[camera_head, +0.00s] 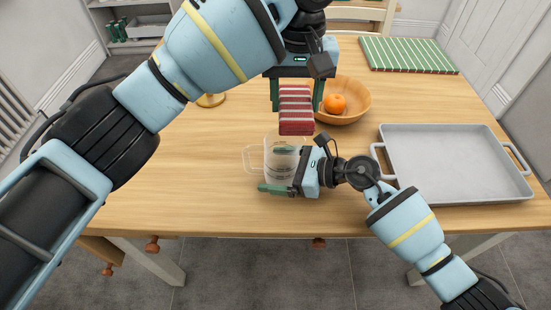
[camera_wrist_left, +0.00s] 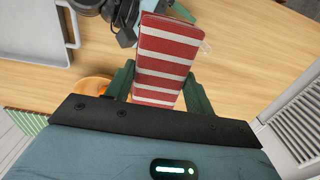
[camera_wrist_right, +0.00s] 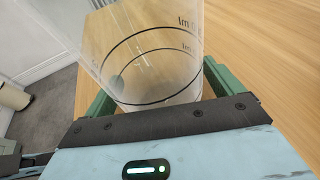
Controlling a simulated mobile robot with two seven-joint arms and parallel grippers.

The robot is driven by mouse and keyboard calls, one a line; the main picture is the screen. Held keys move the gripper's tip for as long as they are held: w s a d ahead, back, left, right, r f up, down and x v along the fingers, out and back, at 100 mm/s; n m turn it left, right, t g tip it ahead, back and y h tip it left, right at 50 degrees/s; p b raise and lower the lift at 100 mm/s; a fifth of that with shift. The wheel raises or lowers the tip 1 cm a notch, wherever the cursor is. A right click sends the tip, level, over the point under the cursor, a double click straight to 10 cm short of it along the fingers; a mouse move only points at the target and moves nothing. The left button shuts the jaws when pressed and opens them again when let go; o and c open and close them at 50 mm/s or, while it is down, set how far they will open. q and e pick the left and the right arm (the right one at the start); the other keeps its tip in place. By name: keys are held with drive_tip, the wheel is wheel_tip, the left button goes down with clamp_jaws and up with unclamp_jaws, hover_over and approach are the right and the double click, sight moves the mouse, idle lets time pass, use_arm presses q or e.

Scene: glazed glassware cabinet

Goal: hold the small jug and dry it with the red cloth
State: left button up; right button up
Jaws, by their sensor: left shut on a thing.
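The small jug (camera_head: 270,160) is clear, with dark measuring lines and a handle on its left. It is near the table's front edge, below the cloth; I cannot tell whether its base touches the table. My right gripper (camera_head: 280,172) has one finger on each side of the jug and is shut on it. In the right wrist view the jug (camera_wrist_right: 155,60) fills the space between the fingers. My left gripper (camera_head: 296,97) is shut on the folded red-and-white striped cloth (camera_head: 296,112), which hangs just above and behind the jug's rim. The cloth also shows in the left wrist view (camera_wrist_left: 165,60).
A grey tray (camera_head: 455,165) is on the right, and a green striped mat (camera_head: 410,55) lies at the back right. The wooden table (camera_head: 200,190) is clear left of the jug.

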drive_tip(key=shift+d+r, duration=0.1)
drive_tip(key=v, duration=1.2)
